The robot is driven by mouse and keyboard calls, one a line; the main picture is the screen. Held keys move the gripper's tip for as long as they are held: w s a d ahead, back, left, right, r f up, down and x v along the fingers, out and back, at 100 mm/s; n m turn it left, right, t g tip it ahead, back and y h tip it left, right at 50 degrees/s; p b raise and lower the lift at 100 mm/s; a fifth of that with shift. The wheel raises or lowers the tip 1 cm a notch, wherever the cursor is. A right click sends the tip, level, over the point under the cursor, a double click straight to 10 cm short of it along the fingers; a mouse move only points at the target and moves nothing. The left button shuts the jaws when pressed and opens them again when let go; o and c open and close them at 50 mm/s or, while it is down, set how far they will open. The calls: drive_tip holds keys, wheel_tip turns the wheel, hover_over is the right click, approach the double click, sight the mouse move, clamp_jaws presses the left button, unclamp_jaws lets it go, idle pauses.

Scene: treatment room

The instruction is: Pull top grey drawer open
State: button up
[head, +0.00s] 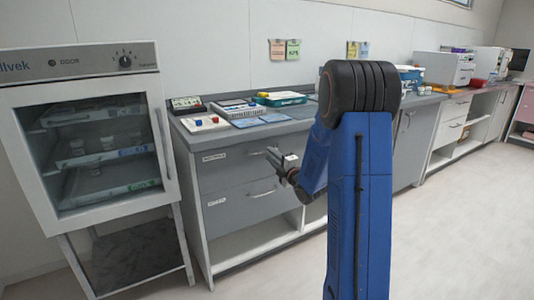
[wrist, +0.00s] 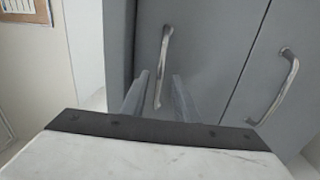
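The top grey drawer (head: 225,172) is shut, in the cabinet under the counter. It carries a white label at its left. Its metal handle (wrist: 163,65) shows in the wrist view, where the drawer fronts appear turned on their side. My gripper (head: 271,157) is in front of the top drawer in the head view. In the wrist view my gripper (wrist: 161,78) is open, with one finger on each side of the handle in the picture. I cannot tell whether the fingers reach around it or touch it.
The lower grey drawer (head: 230,212) is shut; its handle (wrist: 285,85) also shows in the wrist view. A glass-door cabinet (head: 95,140) stands at the left. The counter (head: 210,136) holds trays and small items. Floor (head: 450,240) at the right is clear.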

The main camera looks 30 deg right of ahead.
drive_tip(key=shift+w+a+r, duration=0.1)
drive_tip(key=shift+w+r, duration=0.05)
drive_tip(key=shift+w, duration=0.95)
drive_tip(key=shift+w+r, duration=0.1)
drive_tip(key=shift+w, duration=1)
clamp_jaws()
